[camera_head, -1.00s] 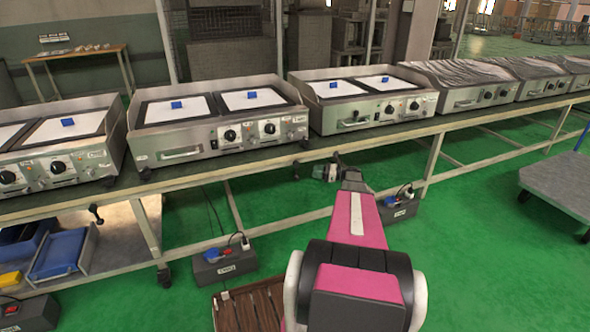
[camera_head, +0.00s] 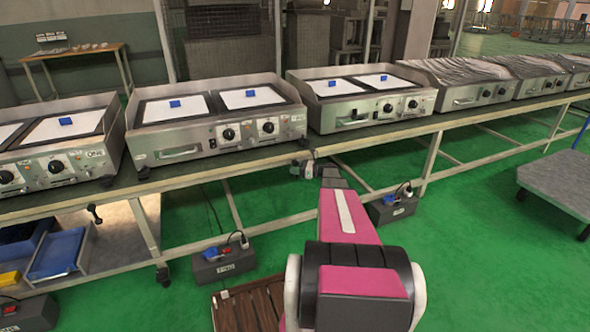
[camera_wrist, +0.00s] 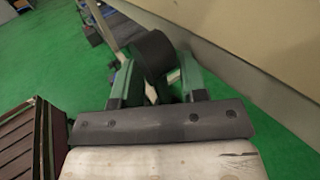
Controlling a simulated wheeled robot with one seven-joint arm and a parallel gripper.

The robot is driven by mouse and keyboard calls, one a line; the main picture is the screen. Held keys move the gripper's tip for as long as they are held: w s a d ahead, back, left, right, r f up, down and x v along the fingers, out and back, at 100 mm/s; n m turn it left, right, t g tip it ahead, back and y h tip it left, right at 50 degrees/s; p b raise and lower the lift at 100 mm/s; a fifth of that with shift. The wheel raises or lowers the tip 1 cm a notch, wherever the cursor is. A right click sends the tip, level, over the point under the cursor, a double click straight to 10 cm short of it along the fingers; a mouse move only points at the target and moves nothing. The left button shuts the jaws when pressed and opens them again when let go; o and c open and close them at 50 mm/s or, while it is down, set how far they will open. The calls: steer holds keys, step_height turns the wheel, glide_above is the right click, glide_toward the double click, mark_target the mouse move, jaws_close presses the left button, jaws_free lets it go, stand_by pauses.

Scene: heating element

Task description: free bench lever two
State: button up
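My gripper (camera_head: 306,163) is at the front edge of the long bench (camera_head: 235,163), below the gap between the middle two griddles. In the wrist view, my gripper's two green fingers (camera_wrist: 157,72) stand apart on either side of a black rounded lever knob (camera_wrist: 153,54). The knob sits between the fingertips, close to both; firm contact does not show. In the head view this lever is mostly hidden by my gripper. Another black lever (camera_head: 95,213) hangs under the bench edge at the left.
Griddles with blue blocks on white plates, such as this one (camera_head: 218,120), line the bench. Power boxes (camera_head: 224,262) (camera_head: 392,207) stand on the green floor below. A brown slatted crate (camera_head: 245,308) is near my base. A grey cart (camera_head: 556,185) stands at right.

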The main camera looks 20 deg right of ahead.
jaws_close()
steer(key=shift+d+n+g+h, duration=0.35)
steer(key=shift+n+g+h, duration=0.35)
steer(key=shift+h, duration=0.4)
jaws_free()
steer(key=shift+d, duration=0.1)
steer(key=v, duration=1)
steer(key=shift+s+d, duration=0.25)
